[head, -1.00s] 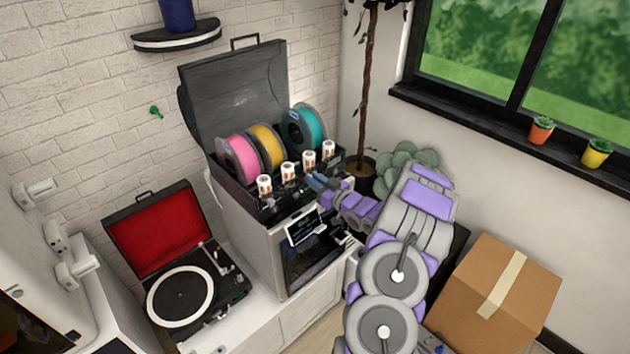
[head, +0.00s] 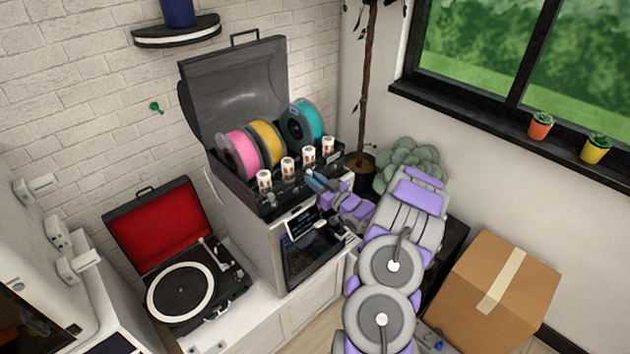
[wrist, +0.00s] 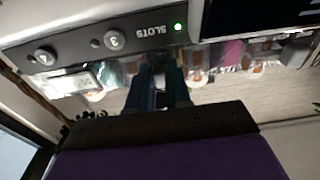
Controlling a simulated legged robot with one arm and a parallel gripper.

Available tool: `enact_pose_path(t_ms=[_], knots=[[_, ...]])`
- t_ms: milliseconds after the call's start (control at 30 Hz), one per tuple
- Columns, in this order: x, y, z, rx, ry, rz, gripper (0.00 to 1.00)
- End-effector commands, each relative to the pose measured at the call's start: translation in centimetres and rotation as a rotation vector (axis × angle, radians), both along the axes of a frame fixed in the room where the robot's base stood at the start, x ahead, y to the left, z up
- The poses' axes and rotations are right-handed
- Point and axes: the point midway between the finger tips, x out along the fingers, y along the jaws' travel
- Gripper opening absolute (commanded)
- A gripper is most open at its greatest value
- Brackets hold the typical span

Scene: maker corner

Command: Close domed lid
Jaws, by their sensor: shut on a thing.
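The dark translucent domed lid (head: 238,92) stands open, tilted up at the back of the filament box (head: 262,205) in the head view. A thin handle (head: 244,36) is on its top edge. My gripper (head: 314,181) is at the front right edge of the box, low and well away from the lid. In the wrist view my gripper (wrist: 158,88) has its fingers close together below the panel marked SLOTS (wrist: 120,38). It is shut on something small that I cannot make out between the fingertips. The lid does not show clearly in the wrist view.
Pink (head: 238,156), yellow (head: 266,145) and teal (head: 303,125) spools sit in the box, with several small white rolls (head: 288,167) along its front. An open red record player (head: 180,265) stands left. A plant (head: 410,163) and a cardboard box (head: 495,290) are right.

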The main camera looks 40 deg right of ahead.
Motion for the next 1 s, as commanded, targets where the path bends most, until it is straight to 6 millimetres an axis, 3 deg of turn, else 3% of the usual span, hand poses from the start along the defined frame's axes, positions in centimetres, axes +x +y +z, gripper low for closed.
enact_pose_path(t_ms=[33, 533, 567, 700, 800, 1000], knots=[[-0.09, 0.26, -0.93, 0.006, 0.019, 0.003, 0.0], [-0.07, 0.28, -0.97, 0.007, 0.02, 0.003, 0.0], [-0.07, 0.28, -0.98, 0.007, 0.021, 0.003, 0.21], [-0.11, 0.19, -0.64, 0.005, 0.013, 0.002, 0.34], [-0.13, 0.16, -0.42, 0.003, 0.009, 0.001, 0.44], [-0.15, 0.3, -0.11, 0.0, 0.004, 0.001, 0.45]])
